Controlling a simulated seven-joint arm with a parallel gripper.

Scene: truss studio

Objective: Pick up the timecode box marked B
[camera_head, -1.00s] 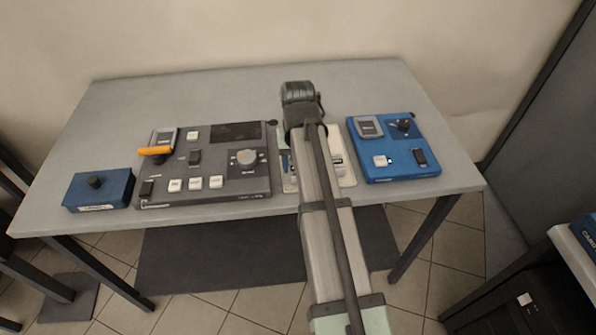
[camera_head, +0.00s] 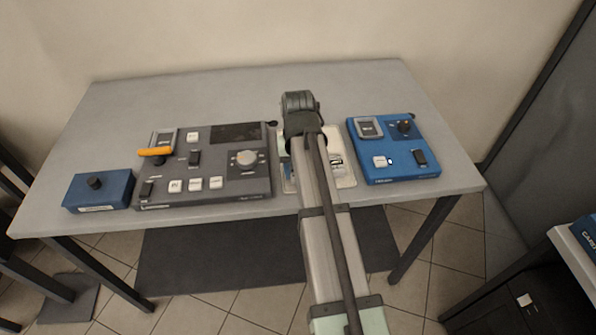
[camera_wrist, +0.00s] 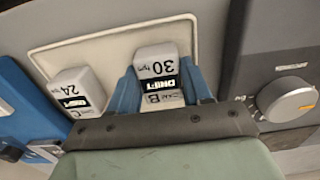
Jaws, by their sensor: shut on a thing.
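The timecode box marked B (camera_wrist: 158,66) is a small white block labelled 30 fps and DRIFT. It shows upside down in the wrist view. My gripper (camera_wrist: 161,82) is shut on it, with one blue finger on each side. I cannot tell whether the box touches the cream tray (camera_wrist: 110,45) or is just above it. A similar white box marked C, 24 fps (camera_wrist: 76,90), sits in the tray to the left. In the head view my arm covers box B and much of the tray (camera_head: 346,181).
A dark control panel (camera_head: 225,190) with a round knob lies left of the tray, with an orange-handled lever on it. A blue panel (camera_head: 400,172) lies right of the tray. A small blue box (camera_head: 112,188) stands at the far left. The back of the grey table (camera_head: 200,95) is clear.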

